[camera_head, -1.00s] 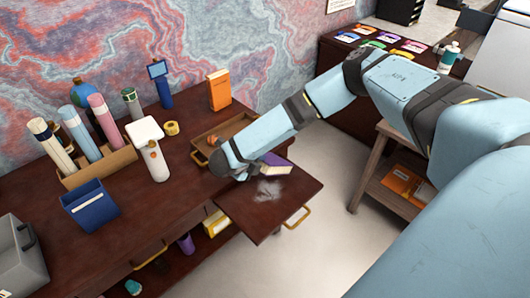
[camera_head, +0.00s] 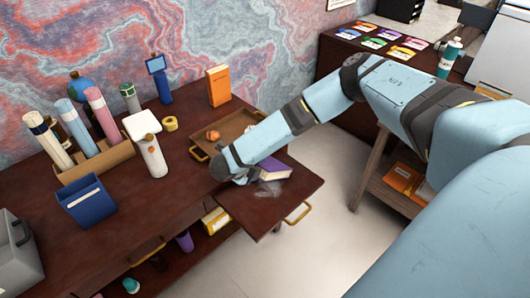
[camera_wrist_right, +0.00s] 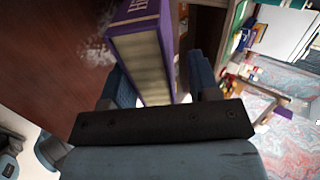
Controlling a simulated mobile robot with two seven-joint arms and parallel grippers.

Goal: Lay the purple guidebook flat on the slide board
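The purple guidebook (camera_head: 274,170) is at the end of my right arm, over the far part of the slide board, with its purple cover and pale page edges showing. The slide board (camera_head: 258,217) is a dark red-brown panel sticking out from the desk. My right gripper (camera_head: 246,178) is partly hidden by its own wrist in the head view. Whether the book touches the board cannot be seen clearly. My left gripper is out of view.
A brown tray (camera_head: 203,151) with a small orange item stands behind my right wrist. The front of the slide board is clear, with a brass handle (camera_head: 298,213).

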